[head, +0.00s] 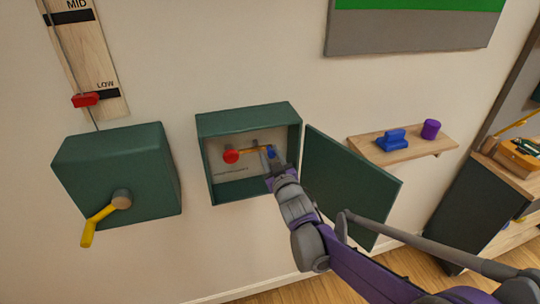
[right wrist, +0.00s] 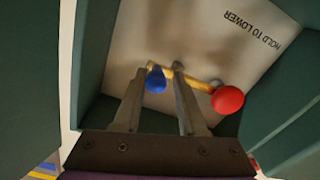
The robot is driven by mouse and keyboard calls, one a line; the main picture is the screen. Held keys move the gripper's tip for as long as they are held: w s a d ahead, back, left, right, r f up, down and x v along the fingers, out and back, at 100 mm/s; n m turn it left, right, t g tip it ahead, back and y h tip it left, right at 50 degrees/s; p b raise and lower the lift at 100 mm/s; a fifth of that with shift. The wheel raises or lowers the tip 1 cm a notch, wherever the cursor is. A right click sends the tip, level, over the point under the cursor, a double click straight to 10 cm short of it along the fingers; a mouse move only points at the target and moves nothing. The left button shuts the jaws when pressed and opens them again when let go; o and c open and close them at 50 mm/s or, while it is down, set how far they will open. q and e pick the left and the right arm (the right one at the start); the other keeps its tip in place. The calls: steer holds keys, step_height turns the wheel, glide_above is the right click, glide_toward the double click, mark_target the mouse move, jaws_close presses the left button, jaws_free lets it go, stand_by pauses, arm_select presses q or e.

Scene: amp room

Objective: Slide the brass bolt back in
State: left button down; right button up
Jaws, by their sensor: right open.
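The brass bolt (head: 254,149) is a short horizontal rod inside the open green wall box (head: 205,125). A red ball (head: 231,156) shows at its left end and a blue knob (head: 271,153) near its right end in the head view. My right gripper (head: 272,166) reaches into the box from the lower right. In the right wrist view its jaws (right wrist: 160,72) are open, with the blue knob (right wrist: 156,80) between them and the brass bolt (right wrist: 196,80) running behind toward the red ball (right wrist: 228,99). I cannot tell whether a finger touches. My left gripper is out of view.
The box's green door (head: 350,185) hangs open to the right, beside my right arm. A closed green box with a yellow crank (head: 98,220) is at left. A wooden shelf (head: 425,148) holds blue and purple objects. The box's back panel reads "HOLD TO LOWER".

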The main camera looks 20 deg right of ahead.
steer(key=shift+s, duration=0.1)
steer(key=s+b, duration=0.1)
steer(key=s, duration=0.9)
steer(key=shift+s+d, duration=0.2)
steer(key=shift+s, duration=0.15)
steer(key=s+f+m+g, duration=0.2)
steer(key=s+f+g, duration=0.4)
steer(key=s+f, duration=0.3)
steer(key=s+f+m+g, duration=0.2)
steer(key=s+f+g, duration=0.4)
steer(key=s, duration=0.9)
step_height(320, 180, down, 3)
steer(key=shift+s+r+g+h, duration=0.1)
steer(key=shift+s+g+h, duration=0.2)
steer(key=shift+s, duration=0.1)
steer(key=shift+d, duration=0.15)
